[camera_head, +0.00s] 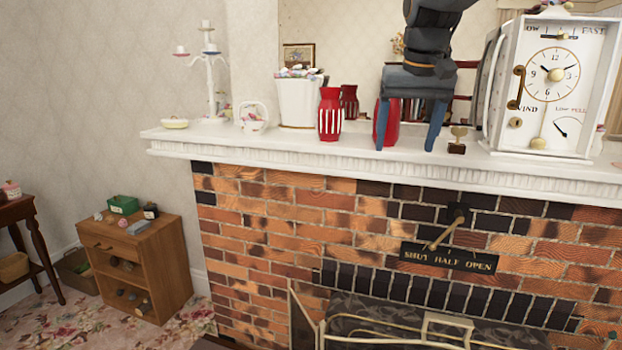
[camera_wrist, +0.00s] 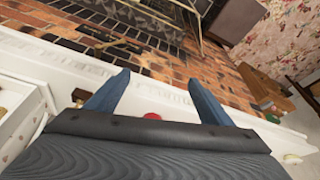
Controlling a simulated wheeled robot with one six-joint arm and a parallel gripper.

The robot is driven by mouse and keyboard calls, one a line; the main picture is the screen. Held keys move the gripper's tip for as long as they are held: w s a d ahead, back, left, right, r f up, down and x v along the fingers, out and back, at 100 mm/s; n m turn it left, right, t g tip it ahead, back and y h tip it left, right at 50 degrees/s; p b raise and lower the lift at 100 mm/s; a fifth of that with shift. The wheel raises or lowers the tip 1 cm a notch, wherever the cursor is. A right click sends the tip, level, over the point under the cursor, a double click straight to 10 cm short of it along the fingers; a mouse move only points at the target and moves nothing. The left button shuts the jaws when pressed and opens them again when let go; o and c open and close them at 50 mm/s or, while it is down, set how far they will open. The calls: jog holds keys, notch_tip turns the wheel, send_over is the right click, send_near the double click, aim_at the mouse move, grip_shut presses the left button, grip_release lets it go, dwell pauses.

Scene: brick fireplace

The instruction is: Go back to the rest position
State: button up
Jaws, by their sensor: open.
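My gripper (camera_head: 408,138) hangs from above over the white mantel (camera_head: 250,142) in the head view. Its two blue fingers are spread apart with nothing held between them. A red vase (camera_head: 385,122) stands just behind the left finger and is partly hidden by it. A small brass key-like piece (camera_head: 457,139) stands on the mantel to the right of the right finger. In the wrist view the open fingers (camera_wrist: 155,95) point over the mantel edge (camera_wrist: 160,100), and a bit of red (camera_wrist: 152,116) shows between them.
A white clock (camera_head: 550,85) stands close to the right of my gripper. A red and white striped vase (camera_head: 330,115), a white planter (camera_head: 298,103) and a candelabra (camera_head: 212,75) stand to the left. Below are the brick front, a damper lever (camera_head: 445,232) and a wooden cabinet (camera_head: 140,262).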

jog(key=s+f+g, duration=0.1)
jog(key=s+f, duration=0.9)
jog(key=f, duration=0.6)
jog(key=s+f+g, duration=0.1)
jog(key=s+f, duration=1)
jog(key=f, duration=0.4)
jog(key=shift+d+f, duration=0.2)
jog(key=shift+f, duration=0.2)
jog(key=shift+s+d+r, duration=0.1)
jog(key=shift+s+d, duration=0.1)
jog(key=shift+d, duration=0.05)
